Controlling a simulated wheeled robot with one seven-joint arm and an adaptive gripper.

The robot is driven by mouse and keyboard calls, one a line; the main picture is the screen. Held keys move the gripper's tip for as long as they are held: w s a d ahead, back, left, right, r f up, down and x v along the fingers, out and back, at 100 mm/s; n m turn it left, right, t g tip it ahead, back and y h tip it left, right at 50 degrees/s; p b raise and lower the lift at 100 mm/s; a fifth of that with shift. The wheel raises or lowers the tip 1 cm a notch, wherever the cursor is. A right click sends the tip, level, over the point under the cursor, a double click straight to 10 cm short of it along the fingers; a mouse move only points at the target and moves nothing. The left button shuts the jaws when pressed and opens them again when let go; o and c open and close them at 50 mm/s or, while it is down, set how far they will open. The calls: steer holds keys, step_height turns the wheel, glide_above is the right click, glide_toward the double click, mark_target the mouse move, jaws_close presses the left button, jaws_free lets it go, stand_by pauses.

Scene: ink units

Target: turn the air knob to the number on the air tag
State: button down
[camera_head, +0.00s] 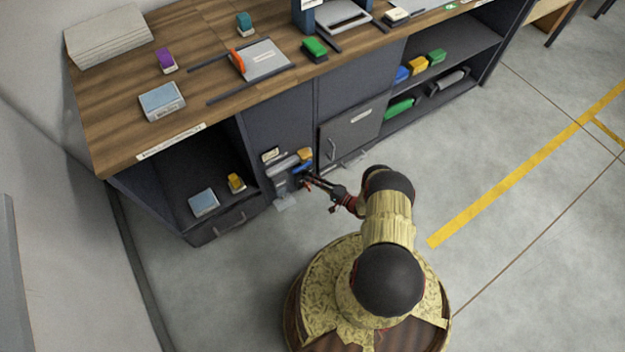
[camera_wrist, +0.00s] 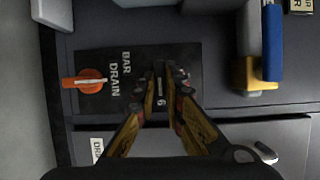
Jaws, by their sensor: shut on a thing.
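My gripper (camera_wrist: 162,80) is in front of a dark panel (camera_wrist: 113,55) lettered "BAR" and "DRAIN" sideways in the wrist view. Its two fingertips are closed on the air knob, which they mostly hide; I cannot read where it points. A small "6" shows between the fingers, below the tips in the picture. An orange drain knob (camera_wrist: 85,82) with a white pointer sits to the left, apart from the fingers. A tag (camera_wrist: 301,5) is cut off at the top right, its number unreadable. In the head view my gripper (camera_head: 306,181) reaches the unit at the cabinet front.
A blue cylinder (camera_wrist: 272,42) and a yellow block (camera_wrist: 248,75) stick out right of the panel. A white drain tag (camera_wrist: 97,149) is partly hidden at lower left. The grey cabinet door (camera_head: 352,135) is shut. Open floor (camera_head: 480,165) lies to the right.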

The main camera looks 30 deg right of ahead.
steer(key=shift+d, duration=0.1)
steer(key=c, duration=2)
jaws_free()
steer(key=shift+o, duration=0.6)
steer(key=v, duration=1.2)
steer(key=shift+f, duration=0.1)
